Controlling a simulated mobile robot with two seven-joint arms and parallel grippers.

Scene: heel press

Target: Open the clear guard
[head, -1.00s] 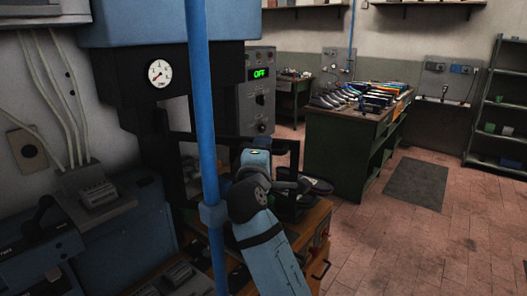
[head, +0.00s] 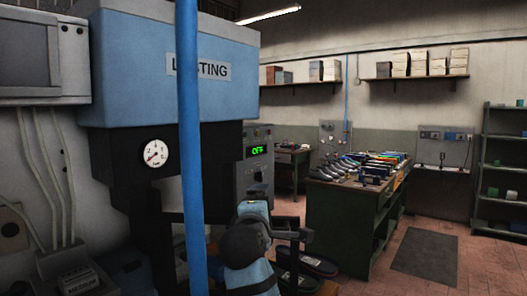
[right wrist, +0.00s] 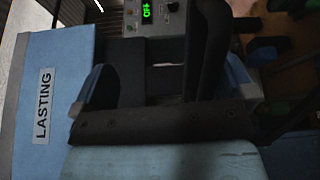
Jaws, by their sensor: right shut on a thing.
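The press has a light blue head (head: 160,55) labelled LASTING above a dark body. The guard's clear pane cannot be made out in either view. A dark bolted strip (right wrist: 160,122) crosses below. My left gripper is not in view.
A blue pole (head: 188,150) stands close in front of the press. A round gauge (head: 156,153) and a control box (head: 254,172) with a green OFF display are on the press. Shoes (head: 310,262) lie right of my arm. A green bench (head: 345,205) stands behind, with open floor to its right.

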